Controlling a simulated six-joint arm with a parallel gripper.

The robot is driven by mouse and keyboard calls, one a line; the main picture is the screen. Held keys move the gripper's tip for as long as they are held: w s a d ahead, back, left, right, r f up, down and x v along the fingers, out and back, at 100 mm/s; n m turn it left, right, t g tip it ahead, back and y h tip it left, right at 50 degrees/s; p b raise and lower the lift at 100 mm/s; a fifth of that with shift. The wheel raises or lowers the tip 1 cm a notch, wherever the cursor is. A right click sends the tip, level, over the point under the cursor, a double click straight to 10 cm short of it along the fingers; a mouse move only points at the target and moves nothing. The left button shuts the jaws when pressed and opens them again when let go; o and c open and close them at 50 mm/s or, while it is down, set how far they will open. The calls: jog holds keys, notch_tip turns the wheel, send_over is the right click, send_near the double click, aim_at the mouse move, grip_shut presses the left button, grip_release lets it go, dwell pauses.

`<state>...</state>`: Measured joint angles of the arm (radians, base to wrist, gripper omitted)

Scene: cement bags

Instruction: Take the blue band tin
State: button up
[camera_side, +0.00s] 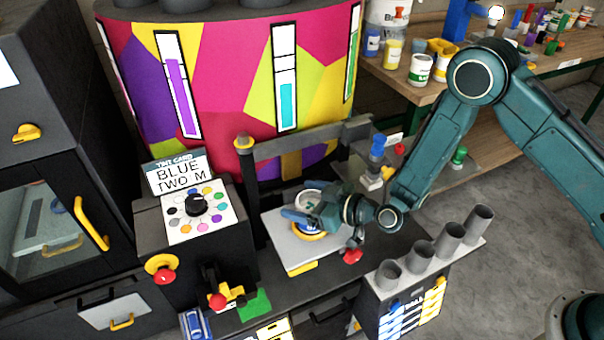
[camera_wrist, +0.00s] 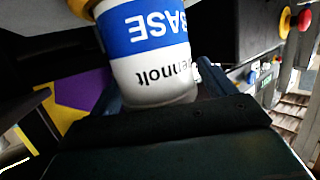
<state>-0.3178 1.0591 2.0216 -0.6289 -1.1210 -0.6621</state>
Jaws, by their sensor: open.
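A white tin with a blue band lettered "BASE" (camera_wrist: 150,80) fills the upper middle of the wrist view. In the side view the tin (camera_side: 309,198) stands on a light grey platform (camera_side: 285,248) with a yellow ring around its foot. My gripper (camera_side: 306,214) is open at the tin, with a dark blue finger on either side of it in the wrist view (camera_wrist: 158,85). My gripper hides part of the tin in the side view. I cannot tell whether the fingers touch it.
A dial box with a "BLUE TWO M" card (camera_side: 180,172) stands left of the platform. A large multicoloured drum (camera_side: 225,70) rises behind. Grey tubes (camera_side: 421,253) stand in a rack at the right front. Other small tins (camera_side: 420,69) are on the back bench.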

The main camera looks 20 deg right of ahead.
jog(key=c, duration=1.2)
jog(key=shift+c, duration=0.2)
jog(key=shift+r, duration=0.2)
notch_tip(320, 180, up, 20)
jog(key=shift+f, duration=0.15)
dwell(0.6)
